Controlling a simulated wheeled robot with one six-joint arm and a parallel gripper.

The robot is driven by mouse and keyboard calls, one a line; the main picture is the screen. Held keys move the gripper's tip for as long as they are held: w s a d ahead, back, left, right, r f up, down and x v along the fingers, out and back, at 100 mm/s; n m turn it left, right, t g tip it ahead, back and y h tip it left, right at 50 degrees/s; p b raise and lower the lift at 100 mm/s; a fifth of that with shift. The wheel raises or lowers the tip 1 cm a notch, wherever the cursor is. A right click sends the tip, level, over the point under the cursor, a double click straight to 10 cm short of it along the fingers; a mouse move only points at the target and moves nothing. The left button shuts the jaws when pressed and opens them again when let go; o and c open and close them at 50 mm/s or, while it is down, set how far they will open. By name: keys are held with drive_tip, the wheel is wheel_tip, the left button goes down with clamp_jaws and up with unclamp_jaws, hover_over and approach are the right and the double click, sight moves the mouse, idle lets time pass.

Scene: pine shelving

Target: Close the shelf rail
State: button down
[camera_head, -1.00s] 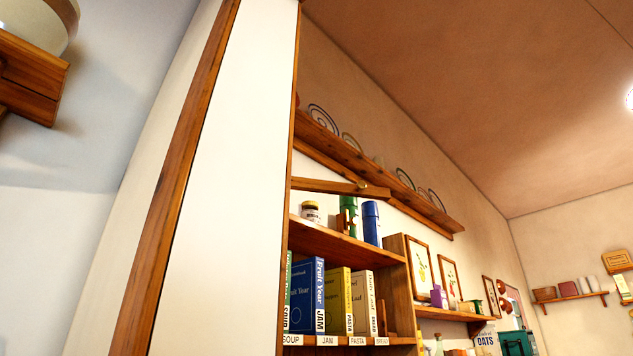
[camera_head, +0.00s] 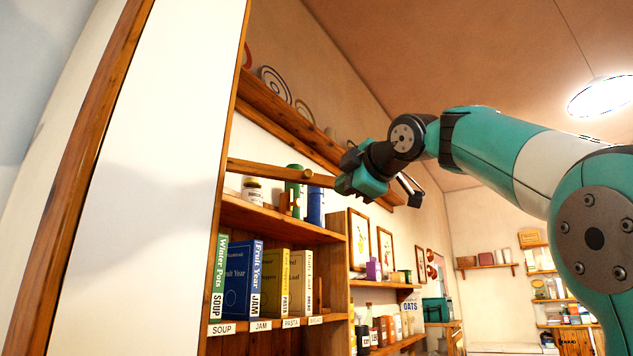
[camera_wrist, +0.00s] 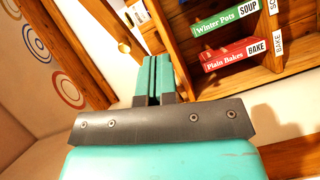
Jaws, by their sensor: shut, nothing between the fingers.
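The shelf rail (camera_head: 268,173) is a wooden bar across the front of the upper shelf, above the jar and canisters. The fingers also show in the wrist view (camera_wrist: 156,60). I cannot tell whether they touch the rail.
The upper shelf holds a jar (camera_head: 252,191), a green canister (camera_head: 294,177) and a blue canister (camera_head: 316,205). Labelled books (camera_head: 238,285) stand below. A plate shelf (camera_head: 285,120) runs along the wall above. Framed pictures (camera_head: 359,240) hang to the right.

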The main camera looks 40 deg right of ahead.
sight(311, 174)
drive_tip(key=s+a+r+n+t, duration=0.1)
drive_tip(key=s+a+r+n, duration=0.1)
drive_tip(key=s+r+n, duration=0.3)
drive_tip(key=w+p, duration=0.1)
drive_tip(key=w, duration=0.3)
drive_tip(key=w+d+r+m+p, duration=0.1)
drive_tip(key=w+p, duration=0.1)
drive_tip(key=w, duration=0.3)
drive_tip(key=w+m+p, duration=0.1)
drive_tip(key=w, duration=0.3)
drive_tip(key=shift+w+d+r+h+p, duration=0.2)
drive_tip(key=shift+d+r+h+p, duration=0.1)
drive_tip(key=shift+d+h+p, duration=0.1)
drive_tip(key=shift+w+f, duration=0.1)
drive_tip(key=shift+w, duration=0.35)
drive_tip(key=shift+d, duration=0.1)
drive_tip(key=shift+w, duration=0.1)
